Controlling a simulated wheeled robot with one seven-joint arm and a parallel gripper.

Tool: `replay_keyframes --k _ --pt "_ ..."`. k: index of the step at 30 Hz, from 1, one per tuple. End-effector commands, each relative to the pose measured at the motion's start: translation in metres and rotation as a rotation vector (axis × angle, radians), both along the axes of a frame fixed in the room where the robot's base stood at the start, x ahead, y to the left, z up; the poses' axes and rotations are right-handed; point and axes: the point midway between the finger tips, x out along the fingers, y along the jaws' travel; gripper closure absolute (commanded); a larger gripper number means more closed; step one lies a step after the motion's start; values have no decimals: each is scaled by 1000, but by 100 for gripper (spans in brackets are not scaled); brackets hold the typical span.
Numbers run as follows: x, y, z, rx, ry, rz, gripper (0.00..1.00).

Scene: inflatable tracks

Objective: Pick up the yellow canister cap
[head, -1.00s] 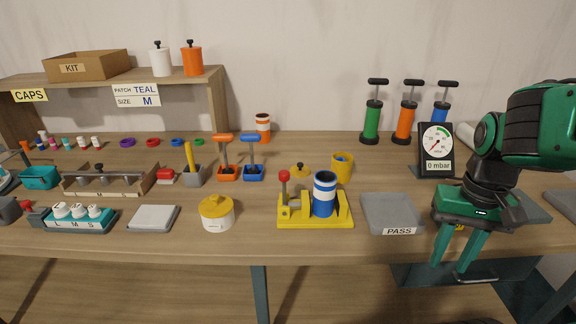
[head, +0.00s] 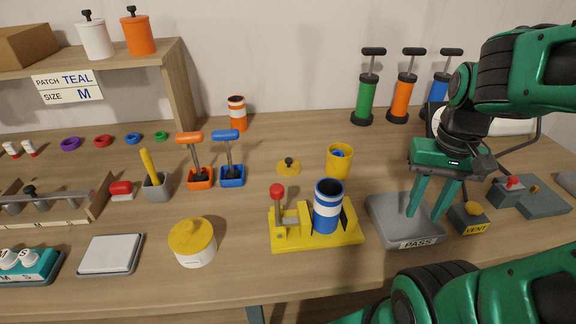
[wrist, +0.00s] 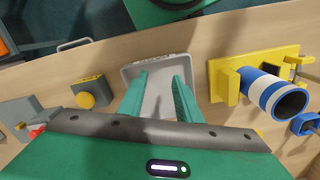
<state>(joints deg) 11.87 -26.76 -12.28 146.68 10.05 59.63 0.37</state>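The yellow canister cap (head: 288,167), a small yellow disc with a black knob, lies on the table in the head view. It sits left of the open yellow canister (head: 340,161), which has something blue inside. I cannot make out the cap in the wrist view. My gripper (head: 423,219) is open and empty, pointing down over the grey PASS tray, to the right of the cap and well apart from it. In the wrist view my gripper's fingers (wrist: 160,76) are spread above the tray.
The PASS tray (head: 380,213) is beneath my gripper. A yellow clamp stand (head: 290,240) holds a blue-and-white cylinder (head: 327,207) in front of the cap. A yellow-lidded white jar (head: 193,243), blue-handled tool (head: 231,160) and VENT box (head: 468,218) stand nearby. Pumps (head: 365,100) stand behind.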

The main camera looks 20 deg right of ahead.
Motion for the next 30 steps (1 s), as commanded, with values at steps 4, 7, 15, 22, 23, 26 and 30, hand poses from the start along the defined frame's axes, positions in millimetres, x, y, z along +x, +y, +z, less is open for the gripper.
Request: replay_keyframes --k 4,7,15,22,23,26,30 --pt "-8 1 5 0 -13 11 45" --pt "5 1 8 -1 -33 65 21" --pt "127 38 17 -3 -172 493 21" --pt "235 99 19 3 -324 886 21" --pt "245 106 18 3 -339 925 21" --pt "271 129 18 7 -387 1031 21" --pt "291 147 17 10 -426 1112 21"
